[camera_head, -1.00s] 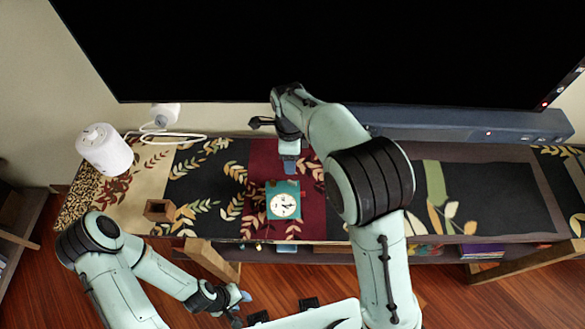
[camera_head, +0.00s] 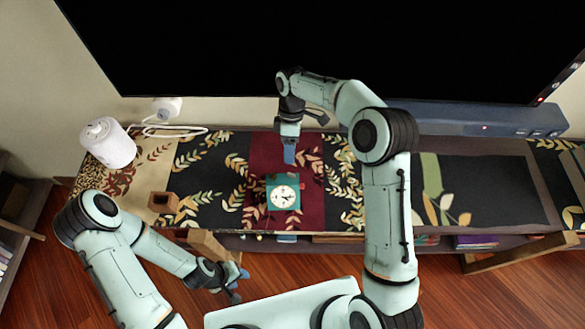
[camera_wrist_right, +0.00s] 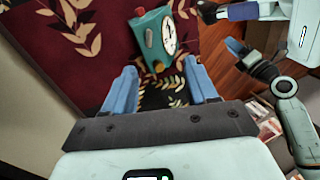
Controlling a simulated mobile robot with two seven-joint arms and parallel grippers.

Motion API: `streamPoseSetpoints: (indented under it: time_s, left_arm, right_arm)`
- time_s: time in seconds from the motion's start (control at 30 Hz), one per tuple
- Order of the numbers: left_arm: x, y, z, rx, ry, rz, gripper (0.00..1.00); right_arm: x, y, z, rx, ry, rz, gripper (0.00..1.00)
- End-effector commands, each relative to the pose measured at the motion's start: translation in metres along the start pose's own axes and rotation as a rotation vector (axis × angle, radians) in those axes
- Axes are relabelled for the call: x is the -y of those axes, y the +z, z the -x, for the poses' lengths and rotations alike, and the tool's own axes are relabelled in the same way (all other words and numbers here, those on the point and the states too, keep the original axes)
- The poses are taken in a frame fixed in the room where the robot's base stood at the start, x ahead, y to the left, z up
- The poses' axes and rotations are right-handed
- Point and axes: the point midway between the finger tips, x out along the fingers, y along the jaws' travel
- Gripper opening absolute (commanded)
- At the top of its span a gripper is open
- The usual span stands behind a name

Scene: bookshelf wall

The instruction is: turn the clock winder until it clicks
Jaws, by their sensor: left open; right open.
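The clock (camera_head: 284,197) is a small teal box with a round white face, upright on the dark red patch of the shelf top. My left gripper (camera_head: 240,282) is open, in front of the shelf, away from the clock.
A small brown open box (camera_head: 164,202) and a white cylinder (camera_head: 108,144) with a cable stand to the left. A large black screen (camera_head: 320,45) and a soundbar (camera_head: 470,122) are behind.

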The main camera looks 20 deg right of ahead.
Motion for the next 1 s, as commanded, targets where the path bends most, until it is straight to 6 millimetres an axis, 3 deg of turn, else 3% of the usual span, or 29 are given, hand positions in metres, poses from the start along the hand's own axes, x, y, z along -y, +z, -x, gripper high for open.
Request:
streamPoseSetpoints:
  time_s: [0.2,0.43,0.67,0.83,1.0]
  left_arm:
    - [-0.006,-0.009,0.009,-0.011,0.004,-0.004,0.43]
    - [-0.010,-0.015,0.013,-0.018,0.006,-0.006,0.43]
    - [-0.010,-0.015,0.014,-0.018,0.006,-0.007,0.43]
    - [-0.009,-0.013,0.012,-0.015,0.005,-0.005,0.43]
    - [-0.001,-0.002,0.002,-0.002,0.001,-0.001,0.43]
  right_arm:
    - [-0.014,0.010,0.015,-0.063,-0.016,0.644,0.57]
    - [-0.023,0.019,0.028,-0.117,0.012,1.131,0.57]
    - [-0.025,0.022,0.025,-0.131,0.023,1.276,0.57]
    - [-0.022,0.020,0.001,-0.132,0.018,1.276,0.57]
    - [-0.020,0.016,-0.039,-0.132,0.017,1.275,0.57]
